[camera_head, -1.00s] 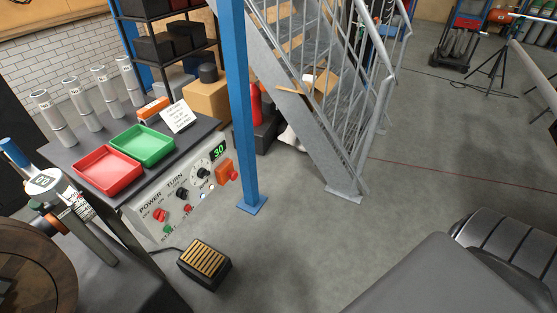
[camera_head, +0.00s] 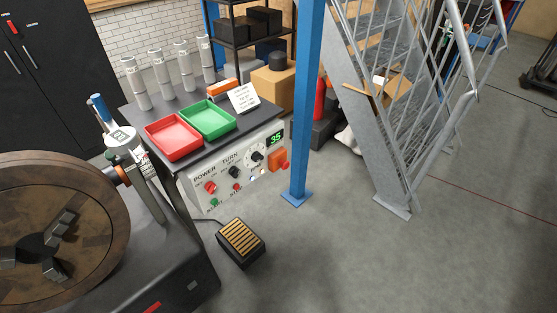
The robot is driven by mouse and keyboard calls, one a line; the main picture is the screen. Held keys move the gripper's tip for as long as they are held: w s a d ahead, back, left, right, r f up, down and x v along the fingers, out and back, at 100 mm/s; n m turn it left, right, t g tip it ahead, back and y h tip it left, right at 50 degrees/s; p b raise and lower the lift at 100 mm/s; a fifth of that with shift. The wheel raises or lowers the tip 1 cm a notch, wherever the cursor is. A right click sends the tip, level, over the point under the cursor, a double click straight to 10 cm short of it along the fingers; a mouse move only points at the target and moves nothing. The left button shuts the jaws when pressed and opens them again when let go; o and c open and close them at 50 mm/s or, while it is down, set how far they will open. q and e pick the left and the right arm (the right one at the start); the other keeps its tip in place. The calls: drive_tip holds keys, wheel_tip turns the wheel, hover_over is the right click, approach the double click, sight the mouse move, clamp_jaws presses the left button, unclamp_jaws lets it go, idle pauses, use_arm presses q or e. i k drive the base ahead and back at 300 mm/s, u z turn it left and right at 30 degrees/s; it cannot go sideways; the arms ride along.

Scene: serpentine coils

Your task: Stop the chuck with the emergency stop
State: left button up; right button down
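The chuck (camera_head: 92,221) is a large brown round plate with dark stepped jaws at the left, partly cut off by the frame edge. A light grey control panel (camera_head: 222,199) faces the floor area right of it, on the front of a dark bench. An orange box with a red button (camera_head: 284,165), which looks like the emergency stop, sits at the panel's right end. A green display (camera_head: 276,138) above it reads about 35. The panel also bears a red power switch (camera_head: 210,187), a dark turn knob (camera_head: 234,172) and a dial. Neither gripper shows.
A foot pedal (camera_head: 241,243) is on the floor below the panel. A blue post (camera_head: 303,130) stands right of the panel. Floor at lower right is clear.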

sight(284, 165)
drive_tip(key=u, duration=2.45)
drive_tip(key=k, duration=0.95)
drive_tip(key=z, duration=0.95)
drive_tip(key=i, duration=0.5)
